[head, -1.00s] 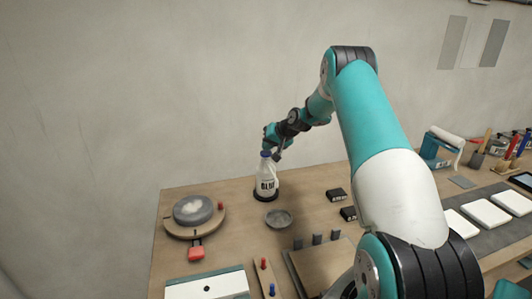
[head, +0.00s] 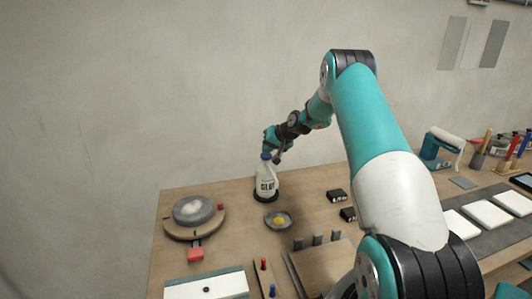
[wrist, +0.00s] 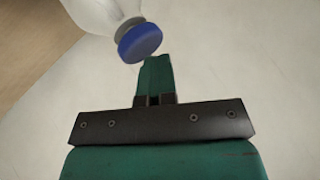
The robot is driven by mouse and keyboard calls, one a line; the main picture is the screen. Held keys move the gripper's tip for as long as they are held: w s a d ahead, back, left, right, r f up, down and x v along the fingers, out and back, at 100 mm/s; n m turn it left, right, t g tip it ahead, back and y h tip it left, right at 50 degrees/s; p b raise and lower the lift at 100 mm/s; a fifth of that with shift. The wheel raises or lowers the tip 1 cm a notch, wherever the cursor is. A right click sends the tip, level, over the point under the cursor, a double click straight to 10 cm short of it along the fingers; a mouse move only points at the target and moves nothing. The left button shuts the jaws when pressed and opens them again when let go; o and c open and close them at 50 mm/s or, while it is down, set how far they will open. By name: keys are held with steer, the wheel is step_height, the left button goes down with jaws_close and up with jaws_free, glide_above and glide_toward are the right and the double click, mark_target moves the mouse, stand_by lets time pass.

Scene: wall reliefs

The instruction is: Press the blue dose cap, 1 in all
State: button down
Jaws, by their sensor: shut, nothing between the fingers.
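A white bottle (head: 266,180) with a dark label stands upright near the back of the bench, with its blue dose cap (head: 265,156) on top. The cap also shows in the wrist view (wrist: 139,42), just left of my fingertips. My gripper (head: 268,147) is shut and empty, right at the cap; its closed teal fingers (wrist: 156,70) show in the wrist view. I cannot tell whether the fingers touch the cap. A small grey dish (head: 278,220) in front of the bottle holds a yellow spot (head: 279,221).
A round turntable (head: 175,225) with a grey disc stands to the left, with a red block (head: 196,254) before it. Two black blocks (head: 336,196) lie to the right. A low board with upright pegs (head: 318,239) is in front. White tiles (head: 490,213) lie far right.

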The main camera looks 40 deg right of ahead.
steer(key=shift+r+p, duration=0.65)
steer(key=shift+r, duration=0.6)
steer(key=shift+r, duration=0.1)
step_height(320, 180, up, 5)
steer(key=p, duration=0.2)
steer(key=shift+p, duration=0.3)
stand_by(0.3)
